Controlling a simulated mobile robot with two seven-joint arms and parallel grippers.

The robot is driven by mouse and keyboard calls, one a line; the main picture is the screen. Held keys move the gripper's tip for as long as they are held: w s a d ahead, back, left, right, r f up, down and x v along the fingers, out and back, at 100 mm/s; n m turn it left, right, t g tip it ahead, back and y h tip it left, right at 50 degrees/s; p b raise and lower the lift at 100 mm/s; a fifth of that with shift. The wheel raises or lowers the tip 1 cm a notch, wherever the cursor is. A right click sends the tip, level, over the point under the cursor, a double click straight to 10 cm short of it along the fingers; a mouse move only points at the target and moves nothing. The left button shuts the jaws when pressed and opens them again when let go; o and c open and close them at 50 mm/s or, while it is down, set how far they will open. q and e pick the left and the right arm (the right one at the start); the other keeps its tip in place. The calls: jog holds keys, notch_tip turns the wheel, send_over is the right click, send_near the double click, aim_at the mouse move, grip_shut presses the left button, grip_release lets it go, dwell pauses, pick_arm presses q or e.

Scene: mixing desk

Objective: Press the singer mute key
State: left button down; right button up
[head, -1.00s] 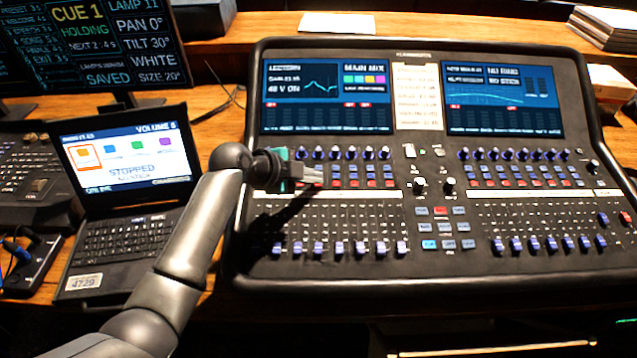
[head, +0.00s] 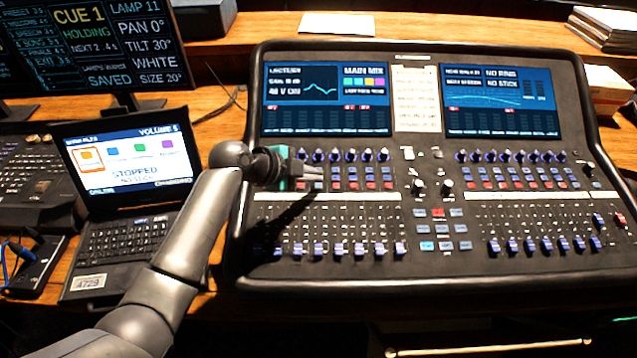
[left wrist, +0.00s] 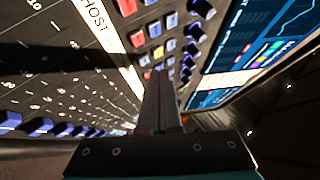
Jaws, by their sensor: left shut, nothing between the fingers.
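The mixing desk (head: 418,278) fills the middle and right of the head view. Its left bank has rows of small keys (head: 354,185), some lit red, below the blue knobs and above a white label strip. I cannot read which key is the singer mute. My left gripper (head: 320,173) is shut and empty over the left part of this bank, hiding some keys. In the left wrist view its fingers (left wrist: 160,88) point along red, blue and yellow keys (left wrist: 155,40) beside a strip reading "HOST". I cannot tell whether the tips touch a key. My right gripper is not in view.
Faders (head: 360,249) stand below the keys, and screens (head: 326,98) above. A laptop (head: 128,160) showing "STOPPED" sits left of the desk, beside my left arm. A monitor (head: 100,45) stands behind it. A second key bank is on the right.

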aim_at(313, 193)
pick_arm(q)
jog(key=r+p, duration=0.2)
jog(key=r, duration=0.1)
jog(key=r+p, duration=0.2)
jog(key=shift+s, duration=0.25)
jog(key=shift+f, duration=0.15)
jog(key=shift+a, duration=0.1)
dwell(0.3)
